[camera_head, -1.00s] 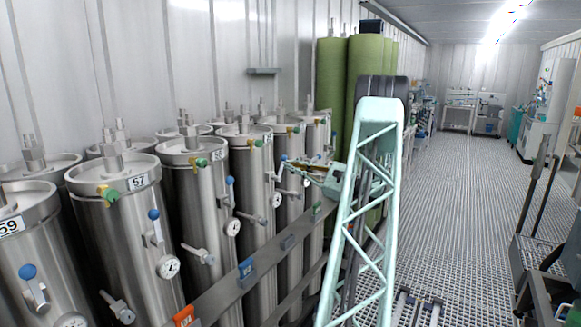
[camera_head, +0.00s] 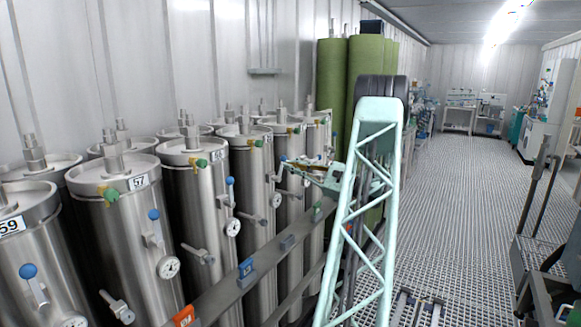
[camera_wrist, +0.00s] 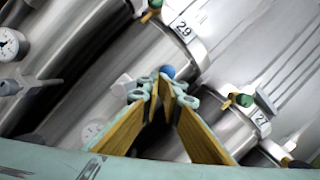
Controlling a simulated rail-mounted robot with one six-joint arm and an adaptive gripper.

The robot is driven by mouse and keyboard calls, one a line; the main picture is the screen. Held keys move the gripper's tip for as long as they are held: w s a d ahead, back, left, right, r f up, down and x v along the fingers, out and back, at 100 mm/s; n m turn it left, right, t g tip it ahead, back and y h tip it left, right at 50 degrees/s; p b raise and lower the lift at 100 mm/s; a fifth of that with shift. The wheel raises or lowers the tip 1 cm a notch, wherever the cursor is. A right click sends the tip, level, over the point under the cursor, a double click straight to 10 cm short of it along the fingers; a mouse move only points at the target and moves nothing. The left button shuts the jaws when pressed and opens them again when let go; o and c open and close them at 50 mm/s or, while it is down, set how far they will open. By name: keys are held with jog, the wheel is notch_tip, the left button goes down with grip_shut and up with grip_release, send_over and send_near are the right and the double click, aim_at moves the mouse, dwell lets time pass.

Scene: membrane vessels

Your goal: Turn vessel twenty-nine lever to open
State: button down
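Vessel twenty-nine (camera_wrist: 130,60) is a steel cylinder lying diagonally across the wrist view, with a "29" label (camera_wrist: 183,29) near its top. The blue ball knob (camera_wrist: 167,71) of its lever shows just beyond my fingertips, close to the gap between them. The fingers are parted, with a narrow gap at the tips, and I see nothing clamped. The lever's shaft is mostly hidden by the fingers. In the head view, my gripper (camera_head: 291,164) is small, at the vessels' front side.
A pressure gauge (camera_wrist: 92,130) is beside the fingers. A neighbouring vessel with a "27" label (camera_wrist: 262,124) and a green-knobbed valve (camera_wrist: 243,100) is at right. A metal rail (camera_head: 225,285) runs along the vessel row. The grated aisle (camera_head: 455,200) is clear.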

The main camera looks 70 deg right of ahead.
jog(key=shift+w+a+r, duration=0.2)
jog(key=shift+w, duration=0.05)
dwell(1.0)
jog(key=shift+d, duration=0.1)
jog(key=s+d+f+p, duration=0.1)
jog(key=s+d, duration=0.1)
jog(key=s, duration=0.3)
jog(key=s+d+f, duration=0.1)
jog(key=s+d, duration=0.1)
jog(key=s, duration=0.4)
jog(key=shift+f+p, duration=0.35)
jog(key=shift+f, duration=0.05)
jog(key=c, duration=3.3)
grip_release()
jog(key=shift+c, duration=0.2)
